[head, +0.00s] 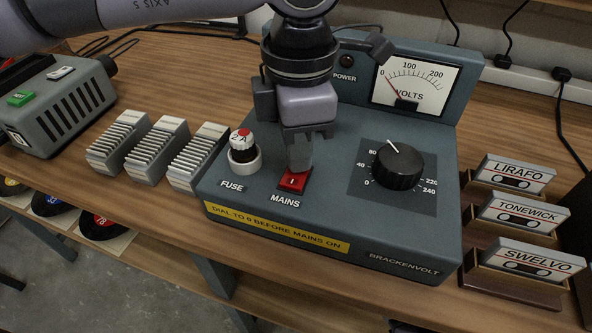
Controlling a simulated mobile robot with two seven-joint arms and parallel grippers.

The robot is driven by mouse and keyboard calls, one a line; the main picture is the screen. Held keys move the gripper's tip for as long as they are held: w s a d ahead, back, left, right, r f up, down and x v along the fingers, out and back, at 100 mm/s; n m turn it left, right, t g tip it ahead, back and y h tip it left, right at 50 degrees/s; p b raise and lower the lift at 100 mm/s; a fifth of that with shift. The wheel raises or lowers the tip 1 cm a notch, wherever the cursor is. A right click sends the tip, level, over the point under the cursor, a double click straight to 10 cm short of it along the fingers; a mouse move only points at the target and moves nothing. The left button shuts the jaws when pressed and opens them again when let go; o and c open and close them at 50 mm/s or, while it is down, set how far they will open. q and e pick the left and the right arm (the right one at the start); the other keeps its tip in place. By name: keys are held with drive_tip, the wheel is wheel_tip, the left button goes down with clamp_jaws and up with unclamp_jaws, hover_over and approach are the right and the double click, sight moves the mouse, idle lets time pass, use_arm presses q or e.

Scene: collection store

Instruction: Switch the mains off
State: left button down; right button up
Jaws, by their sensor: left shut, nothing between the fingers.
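The mains switch (292,182) is a red rocker on the sloping top of a blue-grey power unit (320,215). My left gripper (298,168) is shut and empty, pointing down with its fingertips at the rear edge of the red rocker. I cannot tell whether they touch it. The fingers hide the rocker's back part; a small white mark shows on its front. The POWER lamp (348,60) looks dark red. The voltmeter (415,85) needle lies near 0. The black dial (399,166) points a little past 80. My right gripper is not in view.
A fuse holder (244,152) with a white cap stands close left of the switch. Finned grey blocks (160,145) and a grey box with a green button (21,98) stand further left. Cassettes (525,258) in holders stand at the right. The table's front edge is close.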

use_arm(q)
drive_tip(key=shift+r+p, duration=2.1)
drive_tip(key=shift+r, duration=1.35)
drive_tip(key=shift+f, duration=0.1)
